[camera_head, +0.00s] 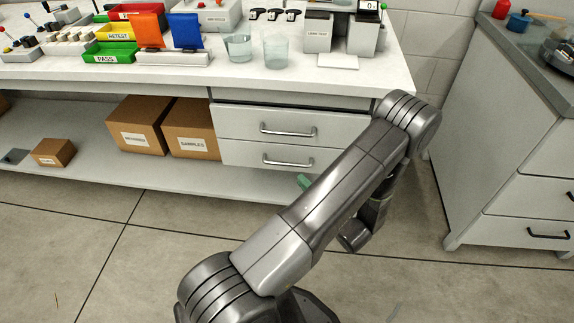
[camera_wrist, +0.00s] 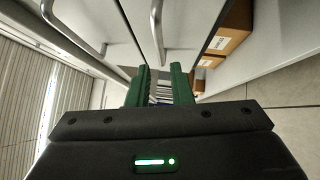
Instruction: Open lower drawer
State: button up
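The lower drawer (camera_head: 240,155) is in the white workbench, below the upper drawer (camera_head: 235,120). Both look shut. The lower drawer's bar handle (camera_head: 287,162) also shows in the wrist view (camera_wrist: 157,30), where its near end comes close to the fingertips. The upper handle (camera_head: 288,130) is further left in the wrist view (camera_wrist: 62,28). My gripper (camera_wrist: 160,80) has two green fingers, apart with an empty gap between them. In the head view a green finger (camera_head: 304,181) shows just below the lower drawer; my arm hides the rest.
Cardboard boxes (camera_head: 190,128) stand on the low shelf (camera_head: 90,165) left of the drawers. Beakers (camera_head: 276,52) and trays (camera_head: 115,50) crowd the benchtop. A second cabinet (camera_head: 500,165) stands to the right. The floor (camera_head: 150,260) in front is clear.

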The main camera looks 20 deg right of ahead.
aim_at(286, 164)
jog(key=x, duration=0.9)
jog(key=shift+w+b, duration=0.1)
jog(key=shift+b, duration=0.3)
jog(key=shift+c, duration=0.2)
grip_shut()
